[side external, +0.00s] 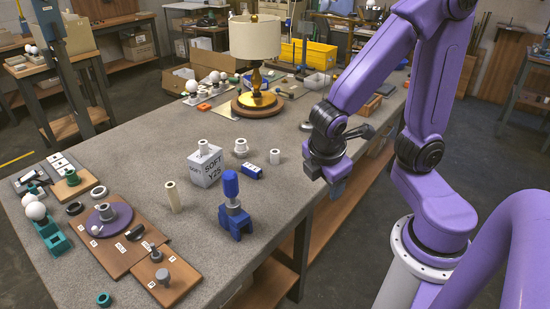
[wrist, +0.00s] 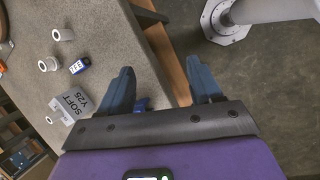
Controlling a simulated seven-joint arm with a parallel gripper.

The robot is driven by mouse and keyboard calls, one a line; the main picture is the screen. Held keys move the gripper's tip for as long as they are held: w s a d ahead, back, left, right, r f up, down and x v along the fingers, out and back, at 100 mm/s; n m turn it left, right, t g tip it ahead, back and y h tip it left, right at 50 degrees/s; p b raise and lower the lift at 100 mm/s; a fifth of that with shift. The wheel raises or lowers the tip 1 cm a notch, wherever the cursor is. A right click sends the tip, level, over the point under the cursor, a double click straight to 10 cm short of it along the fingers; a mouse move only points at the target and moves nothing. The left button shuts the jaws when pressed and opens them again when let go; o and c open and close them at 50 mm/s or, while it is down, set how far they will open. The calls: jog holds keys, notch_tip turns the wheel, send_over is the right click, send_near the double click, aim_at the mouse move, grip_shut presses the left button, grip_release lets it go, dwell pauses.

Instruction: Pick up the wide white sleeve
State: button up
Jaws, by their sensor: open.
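A short white sleeve (side external: 277,156) stands upright on the grey bench, left of my gripper, and shows as a ring in the wrist view (wrist: 63,34). A white flanged piece (side external: 241,147) stands beside it, also in the wrist view (wrist: 48,64). Another white sleeve (side external: 203,147) stands on the grey box. I cannot tell for certain which one is the wide sleeve. My gripper (side external: 338,188) is in the air near the bench's right edge, apart from all of them. In the wrist view its fingers (wrist: 163,66) are spread, with nothing between them.
A blue block (side external: 252,172) lies near the sleeves, and a SOFT Y25 box (side external: 205,168) stands beside them. A blue vise with an upright blue-handled piece (side external: 235,215) stands nearer the front. A lamp (side external: 257,60) stands behind. Bare bench lies right of the short sleeve.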

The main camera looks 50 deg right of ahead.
jog(key=w+d+f+n+t+h, duration=0.1)
jog(key=w+d+f+n+h, duration=0.15)
jog(key=w, duration=0.35)
jog(key=w+d+f+n+t+h, duration=0.2)
jog(key=w+h, duration=0.1)
jog(key=w, duration=0.3)
jog(key=n+t+h, duration=0.2)
jog(key=n+t, duration=0.1)
jog(key=n, duration=0.3)
send_near(275, 157)
jog(key=x, duration=0.4)
jog(key=shift+f, duration=0.2)
jog(key=shift+x, duration=3.05)
jog(key=shift+w+r, duration=0.1)
jog(key=c, duration=1.1)
